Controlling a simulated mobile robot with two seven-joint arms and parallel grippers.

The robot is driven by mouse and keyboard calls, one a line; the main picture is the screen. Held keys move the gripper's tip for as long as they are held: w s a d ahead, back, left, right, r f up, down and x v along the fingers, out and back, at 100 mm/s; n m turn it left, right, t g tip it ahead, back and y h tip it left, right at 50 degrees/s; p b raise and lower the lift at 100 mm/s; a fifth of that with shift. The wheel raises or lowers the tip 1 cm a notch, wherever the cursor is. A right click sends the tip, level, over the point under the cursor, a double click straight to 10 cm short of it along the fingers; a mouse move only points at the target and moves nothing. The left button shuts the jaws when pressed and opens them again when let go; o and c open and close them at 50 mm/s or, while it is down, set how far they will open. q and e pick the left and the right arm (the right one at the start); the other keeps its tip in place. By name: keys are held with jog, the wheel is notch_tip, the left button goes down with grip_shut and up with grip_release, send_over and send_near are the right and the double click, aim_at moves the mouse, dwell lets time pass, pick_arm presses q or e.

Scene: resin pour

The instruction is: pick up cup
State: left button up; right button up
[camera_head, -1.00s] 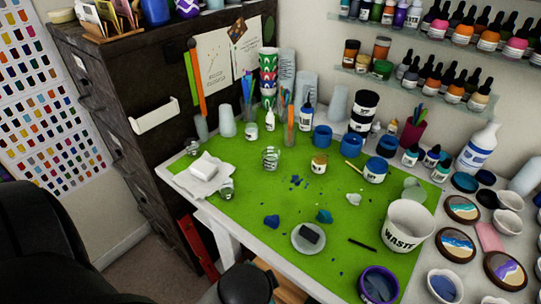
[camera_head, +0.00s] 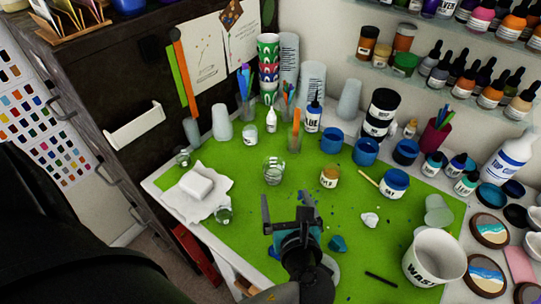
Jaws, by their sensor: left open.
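Several cups are in view, and I cannot tell which one the task means. A clear cup with markings (camera_head: 274,171) stands upright on the green mat (camera_head: 240,235), just beyond my left gripper (camera_head: 288,207). That gripper is open, with its two fingers apart and nothing seen between them. It is over the front part of the mat and apart from the clear cup. A frosted cup (camera_head: 222,122) stands at the back left, and another (camera_head: 348,100) at the back. A stack of colourful paper cups (camera_head: 268,65) stands by the wall. My right gripper is not in view.
A white waste bucket (camera_head: 435,258) stands at the right front. A white block (camera_head: 196,185) lies on crumpled paper at the left. Blue jars (camera_head: 366,151) and a glue bottle (camera_head: 313,115) stand behind. The mat's middle holds small blue bits.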

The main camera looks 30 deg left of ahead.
aim_at(275, 174)
pick_arm(q)
jog(key=shift+w+a+f, duration=0.1)
jog(key=shift+w+a, duration=0.15)
jog(key=x, duration=0.3)
jog(key=shift+a+f+b, duration=0.1)
jog(key=shift+b, duration=0.25)
jog(key=x, duration=0.4)
jog(key=shift+a+b, duration=0.1)
jog(key=shift+b, duration=0.25)
jog(key=shift+w+a+f, duration=0.15)
jog(key=shift+w, duration=0.15)
jog(key=shift+w+a+f, duration=0.2)
jog(key=shift+w+a, duration=0.15)
jog(key=shift+a, duration=0.15)
jog(key=b+x, duration=0.1)
jog(key=x, duration=0.2)
jog(key=shift+w+a+f, duration=0.1)
jog(key=shift+a, duration=0.3)
jog(key=shift+w+a+f, duration=0.1)
jog(key=shift+w, duration=0.1)
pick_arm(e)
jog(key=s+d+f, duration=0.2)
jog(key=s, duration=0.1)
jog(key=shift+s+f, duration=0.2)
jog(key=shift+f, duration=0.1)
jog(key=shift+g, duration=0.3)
